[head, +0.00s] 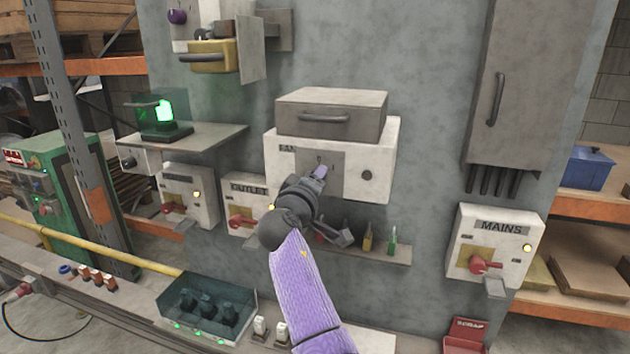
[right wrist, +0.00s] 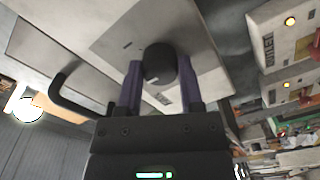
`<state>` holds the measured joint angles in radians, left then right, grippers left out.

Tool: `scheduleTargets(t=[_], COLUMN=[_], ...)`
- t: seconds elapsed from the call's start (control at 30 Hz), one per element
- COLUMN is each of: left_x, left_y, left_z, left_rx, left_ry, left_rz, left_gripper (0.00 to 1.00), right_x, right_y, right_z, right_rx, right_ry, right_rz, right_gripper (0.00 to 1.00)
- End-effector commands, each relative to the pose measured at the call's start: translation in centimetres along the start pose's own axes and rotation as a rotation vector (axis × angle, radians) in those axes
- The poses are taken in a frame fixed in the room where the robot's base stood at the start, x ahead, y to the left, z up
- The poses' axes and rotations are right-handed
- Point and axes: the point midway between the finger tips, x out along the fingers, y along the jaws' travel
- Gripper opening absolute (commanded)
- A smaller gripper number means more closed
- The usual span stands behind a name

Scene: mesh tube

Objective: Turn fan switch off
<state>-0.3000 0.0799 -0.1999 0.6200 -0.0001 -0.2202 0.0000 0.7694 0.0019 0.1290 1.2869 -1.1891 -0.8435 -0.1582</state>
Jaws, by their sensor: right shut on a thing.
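The fan switch box (head: 380,150) is a white box on the grey wall, below a grey lidded case, with a partly covered label. Its grey plate (right wrist: 110,40) carries a black round knob (right wrist: 158,62) with a pale pointer mark, seen in the right wrist view. My right gripper (head: 320,172) reaches the plate in the head view and hides the knob there. In the right wrist view its two purple fingers (right wrist: 160,80) are shut on the knob, one on each side. A dark round lamp (head: 367,175) on the box looks unlit. My left gripper is not in view.
The grey case (head: 335,110) with a handle sits just above the fan box. An outlet switch box (head: 245,190) is at left below, and a mains box (head: 495,245) with a red handle is at right. A shelf (head: 385,252) with small bottles is below.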

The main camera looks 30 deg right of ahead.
Motion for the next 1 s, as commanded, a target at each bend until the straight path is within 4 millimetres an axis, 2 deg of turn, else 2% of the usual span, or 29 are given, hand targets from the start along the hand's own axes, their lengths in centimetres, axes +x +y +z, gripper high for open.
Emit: scheduleTargets(t=[0.2,0.23,0.37,0.63,0.73,0.87,1.0], left_x=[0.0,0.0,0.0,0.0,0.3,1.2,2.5], left_y=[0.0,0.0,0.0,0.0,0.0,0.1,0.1], left_z=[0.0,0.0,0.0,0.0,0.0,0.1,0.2], left_rx=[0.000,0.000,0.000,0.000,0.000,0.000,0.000], left_ry=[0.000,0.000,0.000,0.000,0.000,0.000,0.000], left_rz=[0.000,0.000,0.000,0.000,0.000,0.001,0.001], left_gripper=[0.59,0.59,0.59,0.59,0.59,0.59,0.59], right_x=[0.0,0.0,0.0,0.0,-0.8,-3.4,-7.0], right_y=[0.1,0.1,0.1,0.0,-0.1,-0.4,-0.4], right_z=[-0.1,-0.1,-0.1,0.0,0.0,0.1,0.1], right_rx=[0.001,0.001,0.001,0.001,0.003,0.006,0.006], right_ry=[0.002,0.002,0.001,0.001,0.001,0.004,0.003], right_rz=[0.002,0.002,0.001,0.001,0.001,-0.001,-0.001], right_gripper=[0.00,0.54,0.81,0.82,0.82,0.82,0.82])
